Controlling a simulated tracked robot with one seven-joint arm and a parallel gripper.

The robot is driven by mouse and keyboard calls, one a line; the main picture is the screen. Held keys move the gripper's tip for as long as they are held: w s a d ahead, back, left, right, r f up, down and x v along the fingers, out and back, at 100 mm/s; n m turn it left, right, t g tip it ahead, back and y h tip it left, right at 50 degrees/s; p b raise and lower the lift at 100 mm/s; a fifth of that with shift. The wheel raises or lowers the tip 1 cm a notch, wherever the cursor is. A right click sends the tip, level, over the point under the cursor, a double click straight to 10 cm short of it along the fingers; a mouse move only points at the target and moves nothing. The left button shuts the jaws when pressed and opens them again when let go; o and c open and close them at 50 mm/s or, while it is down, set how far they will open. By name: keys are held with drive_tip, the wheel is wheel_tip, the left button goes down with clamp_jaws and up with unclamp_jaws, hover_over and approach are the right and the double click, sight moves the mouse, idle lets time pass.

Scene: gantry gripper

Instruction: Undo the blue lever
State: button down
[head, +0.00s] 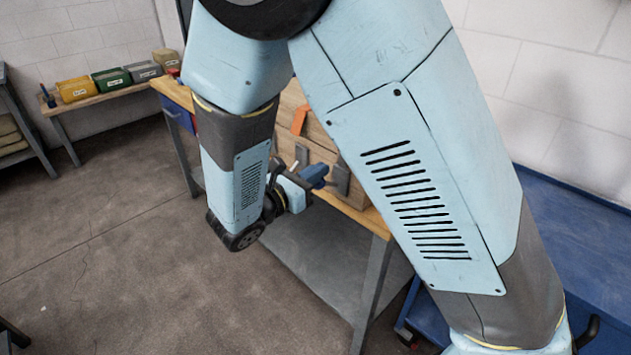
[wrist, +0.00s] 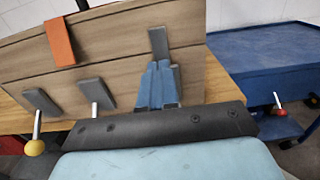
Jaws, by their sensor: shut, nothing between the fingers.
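My gripper (head: 318,172) is at the wooden panel (head: 287,107) on the bench, its blue fingers close together. In the wrist view the fingers (wrist: 158,70) are shut and empty, just below a dark grey plate (wrist: 158,42) on the panel; I cannot tell whether they touch it. A lever with a pale shaft (wrist: 95,92) stands out from another grey plate left of the fingers, its end hidden behind my gripper body. I cannot make out a separate blue lever; it may be that one or be hidden by the fingers.
A lever with a yellow knob (wrist: 35,147) is at the panel's lower left. An orange plate (wrist: 60,42) is higher up. A blue cabinet (wrist: 265,60) with a red-knobbed lever (wrist: 279,107) stands at right. Coloured bins (head: 75,90) sit on a far-left bench.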

sight(317, 188)
drive_tip(key=shift+w+f, duration=0.1)
drive_tip(key=shift+f, duration=2.2)
drive_tip(key=r+v, duration=0.1)
drive_tip(key=v, duration=0.8)
drive_tip(key=shift+r, duration=0.1)
drive_tip(key=w+d+r+m+g+y, duration=0.1)
drive_tip(key=d+r+m+g, duration=0.3)
drive_tip(key=d, duration=0.3)
drive_tip(key=d+r+m+g+y, duration=0.1)
drive_tip(key=d+r+m+g, duration=0.1)
drive_tip(key=d+m+g, duration=0.45)
drive_tip(key=w+d+r+m+g, duration=0.1)
drive_tip(key=d+r+m+g, duration=0.15)
drive_tip(key=d, duration=0.65)
drive_tip(key=s+d+r+m+t+y, duration=0.4)
drive_tip(key=s+d+r+m+y, duration=0.5)
drive_tip(key=m, duration=0.6)
wheel_tip(317, 188, up, 2)
drive_tip(key=shift+d+r+t+y, duration=0.1)
drive_tip(key=shift+d+t+y, duration=0.2)
drive_tip(key=shift+d, duration=0.85)
